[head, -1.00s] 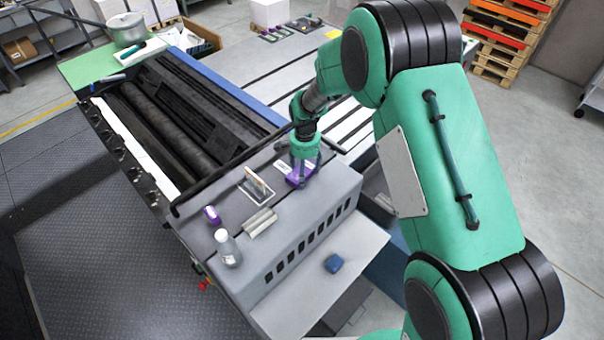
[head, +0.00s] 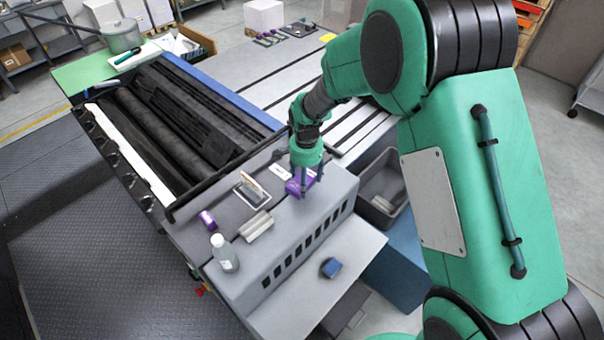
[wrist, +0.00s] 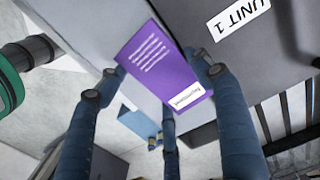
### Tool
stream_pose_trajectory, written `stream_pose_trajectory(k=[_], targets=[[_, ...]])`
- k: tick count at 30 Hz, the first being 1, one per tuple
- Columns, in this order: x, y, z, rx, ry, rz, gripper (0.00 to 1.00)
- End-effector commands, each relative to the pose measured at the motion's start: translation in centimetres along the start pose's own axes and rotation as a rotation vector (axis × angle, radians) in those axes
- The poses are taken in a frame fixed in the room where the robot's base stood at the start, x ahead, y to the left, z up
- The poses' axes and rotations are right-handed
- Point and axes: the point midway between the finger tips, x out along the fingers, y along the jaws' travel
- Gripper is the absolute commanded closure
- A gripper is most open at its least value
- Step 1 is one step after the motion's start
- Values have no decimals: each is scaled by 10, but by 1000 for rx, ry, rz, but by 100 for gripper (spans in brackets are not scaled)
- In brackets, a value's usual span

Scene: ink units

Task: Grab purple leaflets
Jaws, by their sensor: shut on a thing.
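The purple leaflets (head: 298,186) are in my gripper (head: 306,190) above the grey top of the machine, near its right edge. In the wrist view the leaflets (wrist: 165,68) show a purple face with white text lines and a white label. The fingers of my gripper (wrist: 158,75) close on them from both sides. The leaflets are tilted in the fingers. In the head view the fingers partly hide them.
A blue item (head: 331,267) lies on the lower shelf. A grey bin (head: 377,205) stands to the right.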

Motion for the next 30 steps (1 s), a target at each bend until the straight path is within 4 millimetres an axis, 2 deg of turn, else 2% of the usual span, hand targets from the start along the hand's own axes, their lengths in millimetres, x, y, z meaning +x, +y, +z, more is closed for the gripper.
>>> stream_pose_trajectory(k=[9,15,21,30], targets=[[-6,47,33,0,1,-1,64],[-8,68,48,0,1,-2,64],[-10,79,56,0,1,-1,64],[-10,83,59,0,1,-1,64]])
